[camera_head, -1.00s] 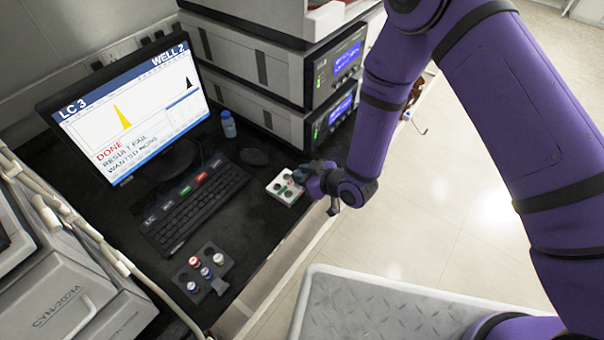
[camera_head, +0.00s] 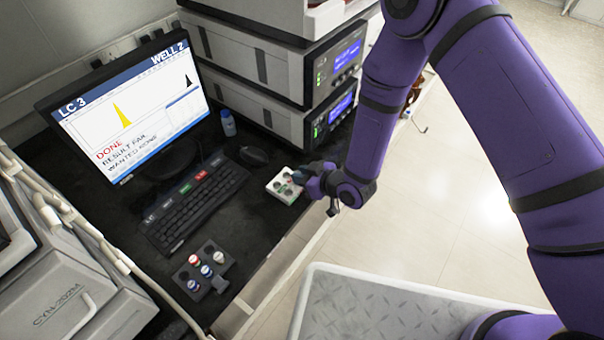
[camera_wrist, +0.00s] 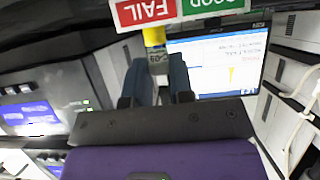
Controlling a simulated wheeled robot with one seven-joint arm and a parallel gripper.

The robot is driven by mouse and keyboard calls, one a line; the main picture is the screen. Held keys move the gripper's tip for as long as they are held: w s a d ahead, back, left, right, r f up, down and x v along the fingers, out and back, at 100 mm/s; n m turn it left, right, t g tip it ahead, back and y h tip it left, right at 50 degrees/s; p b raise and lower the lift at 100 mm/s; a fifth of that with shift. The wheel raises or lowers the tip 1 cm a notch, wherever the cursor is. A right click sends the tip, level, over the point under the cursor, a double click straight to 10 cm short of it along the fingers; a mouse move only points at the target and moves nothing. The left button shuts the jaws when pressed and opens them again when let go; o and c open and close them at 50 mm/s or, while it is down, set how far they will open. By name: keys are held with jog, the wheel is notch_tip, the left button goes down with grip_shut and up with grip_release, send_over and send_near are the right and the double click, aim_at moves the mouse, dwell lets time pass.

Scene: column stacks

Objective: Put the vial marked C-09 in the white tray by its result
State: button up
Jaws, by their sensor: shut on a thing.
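My gripper (camera_head: 312,178) is at the right side of the white tray (camera_head: 272,188), close over its edge. In the wrist view my gripper (camera_wrist: 157,82) is shut on a vial with a yellow end (camera_wrist: 154,37). Its label appears to read C-09, upside down. The white tray has dark round holes and small red and green marks, and the gripper hides part of it. A red FAIL label (camera_wrist: 145,11) and a green GOOD label (camera_wrist: 212,5) show beyond the vial. The monitor (camera_head: 130,110) reads LC 3, WELL 2, DONE, RESULT FAIL.
A dark rack (camera_head: 221,262) holds several vials with red, blue and white caps. A keyboard (camera_head: 190,208), a mouse (camera_head: 254,155) and a small blue bottle (camera_head: 228,122) are on the black bench. Stacked instruments (camera_head: 290,90) stand behind the tray.

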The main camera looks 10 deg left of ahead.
jog(key=shift+f, duration=0.55)
dwell(0.4)
jog(key=o, duration=0.8)
jog(key=v, duration=1.1)
